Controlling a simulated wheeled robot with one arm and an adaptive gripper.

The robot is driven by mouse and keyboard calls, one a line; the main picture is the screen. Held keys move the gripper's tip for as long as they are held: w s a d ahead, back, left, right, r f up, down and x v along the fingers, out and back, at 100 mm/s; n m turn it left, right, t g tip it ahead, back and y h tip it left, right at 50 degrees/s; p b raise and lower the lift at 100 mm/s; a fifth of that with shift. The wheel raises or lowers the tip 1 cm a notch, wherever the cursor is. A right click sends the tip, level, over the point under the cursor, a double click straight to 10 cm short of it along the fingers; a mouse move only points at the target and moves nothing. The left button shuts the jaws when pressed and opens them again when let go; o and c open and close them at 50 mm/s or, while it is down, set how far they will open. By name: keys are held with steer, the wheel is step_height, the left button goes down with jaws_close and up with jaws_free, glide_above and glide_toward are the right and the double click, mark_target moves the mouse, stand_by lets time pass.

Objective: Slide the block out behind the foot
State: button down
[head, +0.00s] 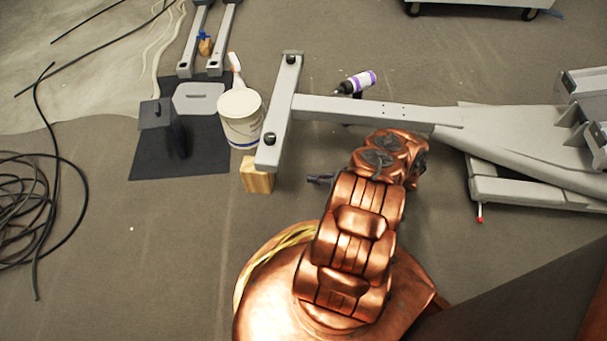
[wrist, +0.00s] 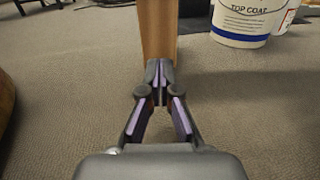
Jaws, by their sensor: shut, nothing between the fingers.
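The wooden block (head: 258,177) stands under the near end of the grey crossbar foot (head: 281,115) in the head view. In the wrist view the block (wrist: 158,30) rises upright straight ahead, its base partly hidden by my fingertips. My gripper (head: 312,179) is low, to the right of the block, with its fingers pointing left toward it. A gap shows between fingertips and block in the head view. In the wrist view my gripper (wrist: 160,72) has its fingertips together, with nothing between them.
A white tub (head: 240,118) stands just behind the block, left of the foot; it also shows in the wrist view (wrist: 250,22). A dark mat (head: 150,165) with a dark block-like weight (head: 162,128) lies further left. A bottle (head: 357,82) lies behind the grey beam. Floor in front of the block is clear.

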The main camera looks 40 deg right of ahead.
steer(key=p+x, duration=0.1)
steer(key=x, duration=1.1)
steer(key=shift+w+a, duration=0.2)
steer(key=shift+a, duration=0.05)
